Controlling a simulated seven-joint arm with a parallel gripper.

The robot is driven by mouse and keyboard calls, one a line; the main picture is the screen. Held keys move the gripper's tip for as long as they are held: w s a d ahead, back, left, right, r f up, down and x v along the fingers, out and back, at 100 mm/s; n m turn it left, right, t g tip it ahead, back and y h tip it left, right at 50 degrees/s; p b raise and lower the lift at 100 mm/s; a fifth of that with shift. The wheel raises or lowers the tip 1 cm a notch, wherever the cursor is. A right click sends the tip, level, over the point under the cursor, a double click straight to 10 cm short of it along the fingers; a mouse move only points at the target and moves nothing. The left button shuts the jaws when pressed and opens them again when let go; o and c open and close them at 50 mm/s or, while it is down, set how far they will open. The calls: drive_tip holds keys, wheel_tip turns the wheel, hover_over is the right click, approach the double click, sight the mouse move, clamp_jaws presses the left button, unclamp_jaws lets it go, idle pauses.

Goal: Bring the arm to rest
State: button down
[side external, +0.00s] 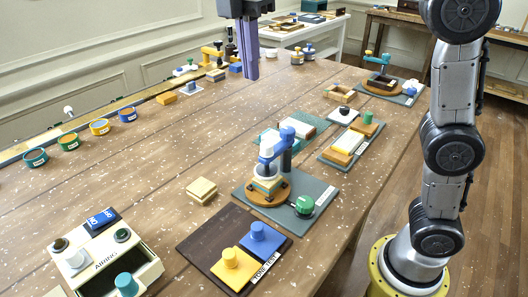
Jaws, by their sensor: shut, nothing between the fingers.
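My gripper (248,74) hangs down from the top edge of the side external view, over the far left part of the table. Its long purple fingers are together, with nothing between them. It appears to be above the wooden tabletop (170,140), touching none of the objects there; its exact height is hard to tell. The upper part of my gripper is cut off by the frame. My arm stands at the right and leaves the top of the view.
A blue-armed press (270,148) stands mid-table on a grey mat. A dark board (195,243) with yellow and blue knobbed blocks and a cream drawer box (120,252) are in front. Several round tins (100,127) line the left edge. The tabletop's middle left is mostly clear.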

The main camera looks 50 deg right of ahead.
drive_tip(key=s+d+f+m+t, duration=0.1)
drive_tip(key=s+d+m, duration=0.2)
drive_tip(key=s+d, duration=0.3)
drive_tip(key=s+d+f+m+t, duration=0.1)
drive_tip(key=s+d+m, duration=0.15)
drive_tip(key=s, duration=0.55)
drive_tip(key=s+d+f+m+t, duration=0.1)
drive_tip(key=s+f+m, duration=0.1)
drive_tip(key=f+m, duration=0.4)
drive_tip(key=s+d+f+m+t+y, duration=0.1)
drive_tip(key=s+f+m+t, duration=0.1)
drive_tip(key=f+m, duration=0.4)
wheel_tip(320, 180, down, 4)
drive_tip(key=shift+s+r+t, duration=0.15)
drive_tip(key=shift+r+t, duration=0.1)
drive_tip(key=shift+t, duration=0.05)
drive_tip(key=c, duration=1.5)
unclamp_jaws()
drive_tip(key=shift+c, duration=0.2)
